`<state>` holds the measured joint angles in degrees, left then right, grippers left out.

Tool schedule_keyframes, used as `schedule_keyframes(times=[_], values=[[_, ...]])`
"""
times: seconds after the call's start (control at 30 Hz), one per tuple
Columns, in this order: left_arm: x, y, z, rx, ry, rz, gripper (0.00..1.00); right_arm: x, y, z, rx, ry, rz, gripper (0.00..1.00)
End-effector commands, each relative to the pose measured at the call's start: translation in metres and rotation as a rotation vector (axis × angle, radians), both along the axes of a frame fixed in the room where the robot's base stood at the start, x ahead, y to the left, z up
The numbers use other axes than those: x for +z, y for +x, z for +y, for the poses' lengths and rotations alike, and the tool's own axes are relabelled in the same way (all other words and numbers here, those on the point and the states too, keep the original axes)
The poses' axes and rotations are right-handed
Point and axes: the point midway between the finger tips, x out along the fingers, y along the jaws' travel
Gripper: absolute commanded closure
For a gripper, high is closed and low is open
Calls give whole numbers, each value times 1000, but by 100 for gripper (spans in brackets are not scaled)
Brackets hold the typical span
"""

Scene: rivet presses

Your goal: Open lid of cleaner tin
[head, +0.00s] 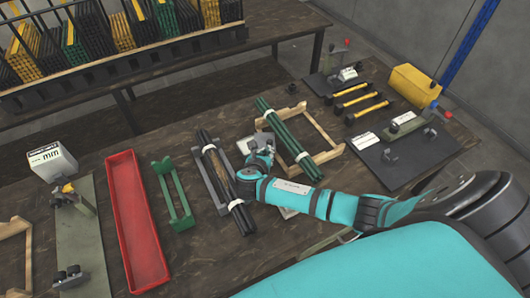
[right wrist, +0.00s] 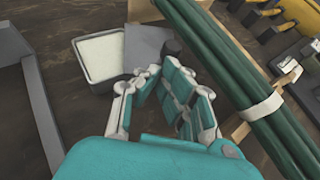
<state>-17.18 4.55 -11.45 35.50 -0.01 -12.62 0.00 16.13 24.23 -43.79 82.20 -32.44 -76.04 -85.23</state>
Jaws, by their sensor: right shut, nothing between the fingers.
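The cleaner tin (right wrist: 100,57) is a small grey rectangular tin with a pale, whitish filling, just beyond my fingers in the right wrist view. Its grey lid (right wrist: 146,47) lies swung open to the right side, so the filling shows. My right gripper (right wrist: 158,72) is shut and empty, close to the near edge of the lid; whether it touches cannot be told. My left gripper is not in view.
Dark rods (head: 222,182) in a grey holder lie left of the tin. Green rods (head: 289,138) on a wooden frame (head: 327,155) lie close on the right. A red tray (head: 136,220) and green stand (head: 173,193) are farther left. A black press plate (head: 400,155) stands right.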

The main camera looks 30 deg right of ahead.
Motion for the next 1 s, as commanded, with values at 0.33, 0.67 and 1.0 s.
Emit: schedule_keyframes(times=[0.33, 0.67, 1.0], values=[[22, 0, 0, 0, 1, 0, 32, 6, -3, -15, 102, -8, 1, 100], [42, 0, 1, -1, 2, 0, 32, 2, -3, -42, 276, -1, 1, 100], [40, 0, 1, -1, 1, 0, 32, 0, -2, -42, 276, 1, -1, 100]])
